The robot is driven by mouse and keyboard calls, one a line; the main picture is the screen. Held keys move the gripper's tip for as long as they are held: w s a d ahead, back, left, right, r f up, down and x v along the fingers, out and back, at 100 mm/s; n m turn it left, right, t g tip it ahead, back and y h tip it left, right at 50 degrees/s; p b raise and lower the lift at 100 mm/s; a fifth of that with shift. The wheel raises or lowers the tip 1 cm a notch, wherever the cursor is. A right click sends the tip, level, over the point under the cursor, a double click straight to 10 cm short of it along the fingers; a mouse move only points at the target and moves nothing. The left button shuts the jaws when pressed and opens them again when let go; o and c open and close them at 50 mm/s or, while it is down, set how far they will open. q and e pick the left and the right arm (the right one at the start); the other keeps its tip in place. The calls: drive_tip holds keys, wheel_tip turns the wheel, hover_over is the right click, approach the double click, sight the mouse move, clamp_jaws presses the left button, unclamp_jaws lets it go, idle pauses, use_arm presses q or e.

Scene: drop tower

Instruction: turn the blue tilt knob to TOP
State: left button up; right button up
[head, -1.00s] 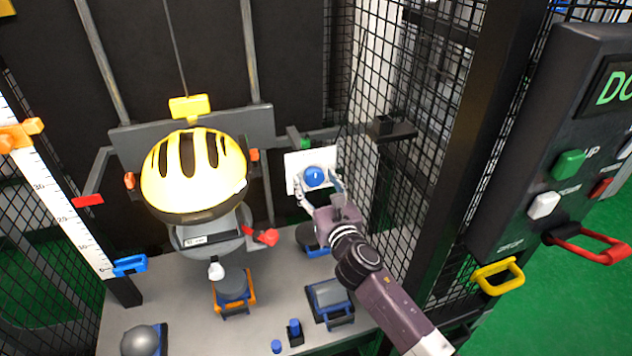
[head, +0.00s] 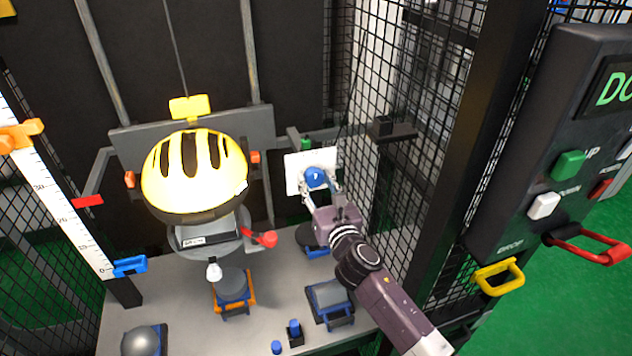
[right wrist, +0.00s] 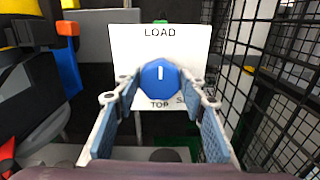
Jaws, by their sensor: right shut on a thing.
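The blue tilt knob (head: 316,177) is on a white panel (head: 294,162) to the right of the helmet. In the right wrist view the blue knob (right wrist: 159,77) has a short white mark pointing up, toward the word LOAD on the white panel (right wrist: 190,42). The word TOP is below the knob, and another label at lower right is partly hidden by a finger. My right gripper (head: 319,186) is shut on the knob, with one finger on each side; its fingers also show in the wrist view (right wrist: 160,88). My left gripper is not in view.
A yellow helmet (head: 194,172) hangs in the tower left of the knob. Black wire mesh (head: 375,190) stands close on the right of my right arm. A control box (head: 530,150) with buttons and handles is farther right. Several blocks stand on the grey base (head: 180,312).

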drive_tip(key=m, duration=0.4)
drive_tip(key=shift+m, duration=0.3)
drive_tip(key=m, duration=1.3)
drive_tip(key=shift+m+p, duration=0.3)
drive_tip(key=m, duration=0.4)
drive_tip(key=shift+p, duration=0.35)
drive_tip(key=m+p, duration=0.1)
drive_tip(key=m, duration=0.4)
drive_tip(key=m+p, duration=0.1)
drive_tip(key=m, duration=0.3)
drive_tip(key=shift+m+p, duration=0.4)
drive_tip(key=shift+m, duration=1.5)
